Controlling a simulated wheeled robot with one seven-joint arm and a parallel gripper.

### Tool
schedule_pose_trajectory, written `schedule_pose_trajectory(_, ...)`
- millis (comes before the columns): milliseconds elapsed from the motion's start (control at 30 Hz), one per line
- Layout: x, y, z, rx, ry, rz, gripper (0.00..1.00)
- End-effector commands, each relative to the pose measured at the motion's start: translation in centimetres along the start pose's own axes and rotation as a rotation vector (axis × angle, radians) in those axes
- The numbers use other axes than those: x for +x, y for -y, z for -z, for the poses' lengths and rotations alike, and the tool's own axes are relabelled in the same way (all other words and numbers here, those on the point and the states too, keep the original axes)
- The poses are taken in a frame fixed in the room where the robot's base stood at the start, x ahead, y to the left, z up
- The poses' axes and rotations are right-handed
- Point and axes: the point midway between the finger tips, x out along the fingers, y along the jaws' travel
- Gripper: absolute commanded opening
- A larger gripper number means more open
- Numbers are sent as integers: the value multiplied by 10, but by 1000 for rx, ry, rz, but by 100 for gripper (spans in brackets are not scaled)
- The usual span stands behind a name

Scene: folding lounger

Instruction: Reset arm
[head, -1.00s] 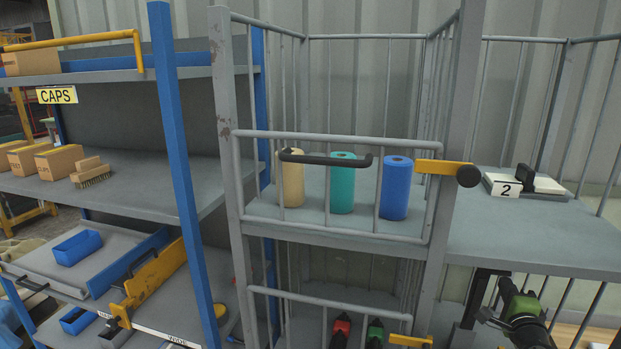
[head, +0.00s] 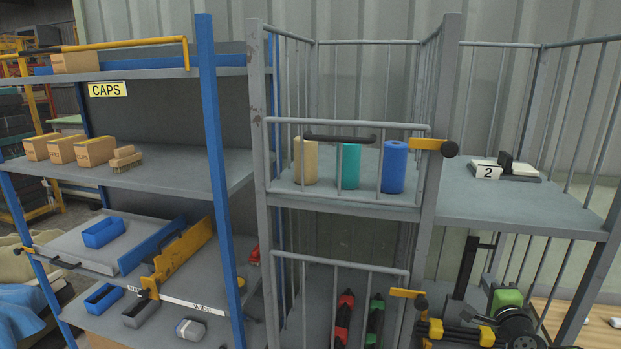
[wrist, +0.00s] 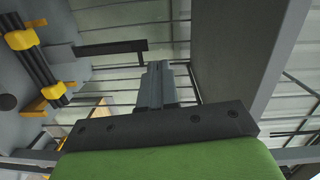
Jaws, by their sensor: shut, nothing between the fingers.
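My gripper (wrist: 158,70) shows in the middle of the wrist view. Its two grey fingers are together with nothing between them. A black mount and a green part of my own arm fill the bottom of that view. In the head view, a green and black part of my arm shows at the lower right, below the right-hand shelf; the fingertips cannot be made out clearly there. The gripper touches nothing that I can see.
A barred cage shelf (head: 345,198) holds beige, teal and blue cylinders. Its latch (head: 428,145) is yellow. The right shelf (head: 540,208) bears a card marked 2. A blue-posted rack (head: 220,180) with boxes stands left. Black bars with yellow ends (head: 455,332) lie near my arm.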

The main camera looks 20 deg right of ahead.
Motion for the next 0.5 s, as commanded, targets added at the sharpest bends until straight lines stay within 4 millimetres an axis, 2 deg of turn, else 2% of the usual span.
schedule_pose_trajectory(167,3,3,-43,-104,103,-47,0)
schedule_pose_trajectory(267,2,4,-76,-186,182,-84,0)
schedule_pose_trajectory(467,-16,4,-159,-424,382,-176,0)
schedule_pose_trajectory(500,-24,4,-180,-493,434,-199,0)
